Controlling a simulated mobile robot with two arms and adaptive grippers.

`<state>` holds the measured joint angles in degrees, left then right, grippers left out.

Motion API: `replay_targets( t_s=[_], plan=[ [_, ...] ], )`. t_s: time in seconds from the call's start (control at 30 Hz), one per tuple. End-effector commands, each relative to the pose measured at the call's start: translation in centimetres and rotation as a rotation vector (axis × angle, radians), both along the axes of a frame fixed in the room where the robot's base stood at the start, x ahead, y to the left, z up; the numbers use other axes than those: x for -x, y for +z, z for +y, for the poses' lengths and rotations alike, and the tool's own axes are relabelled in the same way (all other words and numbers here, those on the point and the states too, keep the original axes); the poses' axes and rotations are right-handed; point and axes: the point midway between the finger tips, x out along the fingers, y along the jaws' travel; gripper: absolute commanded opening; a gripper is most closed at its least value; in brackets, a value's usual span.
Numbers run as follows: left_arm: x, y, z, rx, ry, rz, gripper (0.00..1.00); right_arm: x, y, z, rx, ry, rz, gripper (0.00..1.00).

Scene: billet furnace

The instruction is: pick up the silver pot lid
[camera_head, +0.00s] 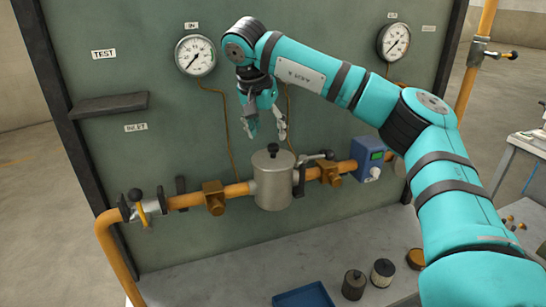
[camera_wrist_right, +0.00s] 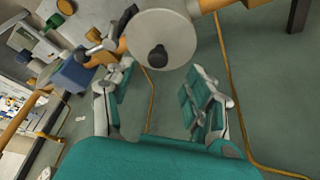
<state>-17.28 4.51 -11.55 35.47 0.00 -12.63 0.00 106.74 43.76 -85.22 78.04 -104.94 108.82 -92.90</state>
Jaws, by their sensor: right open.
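The silver pot (camera_head: 273,185) sits in the orange pipe line on the green panel. Its silver lid (camera_head: 270,160) has a black knob (camera_head: 273,148) and rests on top. In the right wrist view the round lid (camera_wrist_right: 175,30) and its black knob (camera_wrist_right: 158,57) show at the top, beyond the fingers. My right gripper (camera_head: 267,132) is open and empty just above the knob, apart from it. Its two fingers also show in the right wrist view (camera_wrist_right: 160,105), spread wide. My left gripper is in neither view.
Two gauges (camera_head: 196,55) (camera_head: 394,41) hang on the panel. A blue meter box (camera_head: 367,158) and a lever handle (camera_head: 318,157) are right of the pot. A yellow-handled valve (camera_head: 142,210) is at left. A blue tray (camera_head: 303,296) and several small cylinders (camera_head: 382,272) stand on the grey bench.

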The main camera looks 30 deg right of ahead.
Motion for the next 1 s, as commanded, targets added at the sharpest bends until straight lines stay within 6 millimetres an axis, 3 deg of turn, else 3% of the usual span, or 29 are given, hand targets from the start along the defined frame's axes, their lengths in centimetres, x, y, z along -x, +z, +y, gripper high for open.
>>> replay_targets(
  t_s=[0.27,0.43,0.6,0.87,1.0],
  plan=[
    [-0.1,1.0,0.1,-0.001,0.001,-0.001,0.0,-0.4,-1.9,-0.8,-0.001,0.0,0.001,0.55],
    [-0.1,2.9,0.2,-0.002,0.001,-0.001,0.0,-0.8,-3.9,-2.0,0.0,-0.001,0.005,0.55],
    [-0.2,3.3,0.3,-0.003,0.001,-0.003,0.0,-1.2,-5.9,-2.5,-0.001,0.001,0.001,0.55],
    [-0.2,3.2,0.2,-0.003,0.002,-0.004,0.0,-1.3,-6.3,-2.6,-0.001,0.001,-0.002,0.55],
    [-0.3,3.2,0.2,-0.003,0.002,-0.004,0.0,-1.3,-6.2,-2.6,-0.001,0.002,-0.001,0.36]
  ],
)
